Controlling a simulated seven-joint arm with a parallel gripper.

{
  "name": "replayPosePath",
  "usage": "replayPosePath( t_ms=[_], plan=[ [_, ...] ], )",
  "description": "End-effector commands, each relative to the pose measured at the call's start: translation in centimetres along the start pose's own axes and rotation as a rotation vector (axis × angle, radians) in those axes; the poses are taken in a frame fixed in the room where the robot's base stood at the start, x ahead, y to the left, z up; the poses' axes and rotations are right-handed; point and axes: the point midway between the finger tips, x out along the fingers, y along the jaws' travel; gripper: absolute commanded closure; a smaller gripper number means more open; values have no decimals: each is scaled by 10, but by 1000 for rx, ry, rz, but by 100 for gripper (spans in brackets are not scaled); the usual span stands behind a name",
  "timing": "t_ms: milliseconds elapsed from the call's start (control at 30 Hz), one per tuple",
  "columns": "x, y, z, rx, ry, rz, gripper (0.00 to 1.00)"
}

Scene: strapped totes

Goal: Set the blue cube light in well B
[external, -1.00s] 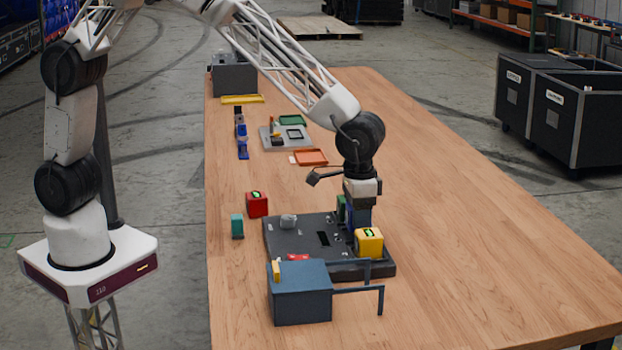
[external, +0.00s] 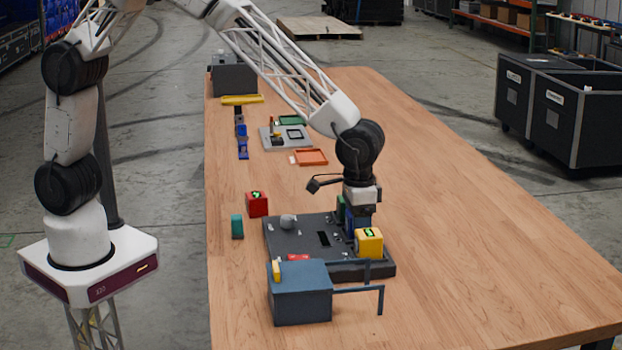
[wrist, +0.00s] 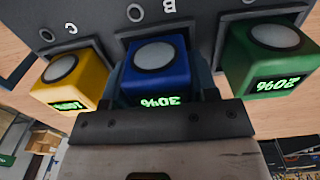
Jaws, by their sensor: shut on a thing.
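The blue cube light (wrist: 158,72), with a round grey lens and a green "30%" display, is between my gripper's fingers (wrist: 160,85) in the wrist view. It is at the well marked B (wrist: 150,27) of the dark board (external: 290,240), between two other cube lights. I cannot tell whether it rests on the well floor. In the external view my gripper (external: 359,220) points down over the board's far right part, and the blue cube (external: 350,224) is mostly hidden. The yellow cube light (wrist: 75,75) is at well C; the green one (wrist: 268,62), showing "20%", is on the other side.
A red cube light (external: 257,204) and a teal block (external: 237,227) stand left of the board. A blue-grey box with bars (external: 300,295) stands in front of it. Trays (external: 311,157) lie farther back. The table's right side is clear.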

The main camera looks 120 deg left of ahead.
Motion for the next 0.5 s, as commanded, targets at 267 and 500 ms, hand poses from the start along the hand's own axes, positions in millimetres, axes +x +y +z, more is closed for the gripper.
replayPosePath(
  t_ms=[267, 500],
  plan=[
    [0, 0, 0, 0, 0, 0, 78],
    [0, 0, 0, 0, 0, 0, 32]
  ],
)
